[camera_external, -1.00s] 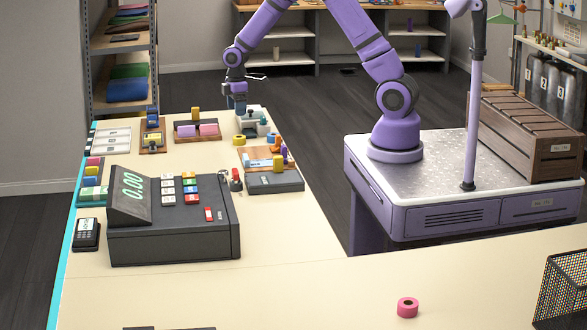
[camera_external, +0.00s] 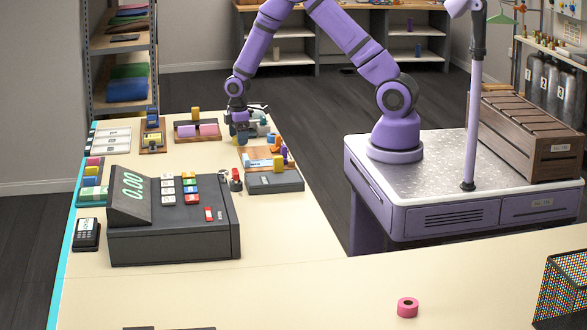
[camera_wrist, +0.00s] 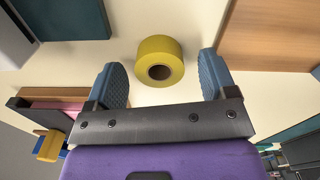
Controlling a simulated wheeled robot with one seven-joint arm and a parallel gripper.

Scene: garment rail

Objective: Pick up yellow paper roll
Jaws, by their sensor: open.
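The yellow paper roll (camera_wrist: 160,50) stands on the cream counter in the wrist view, its dark core hole facing up toward the camera. My gripper (camera_wrist: 168,75) is open, with one blue-grey finger pad on each side, left and right of the roll's near edge. The roll looks apart from both pads, and nothing is held. In the external view my gripper (camera_external: 241,138) is low over the counter, and it hides most or all of the roll there.
A cash register (camera_external: 175,225) stands nearer the camera.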

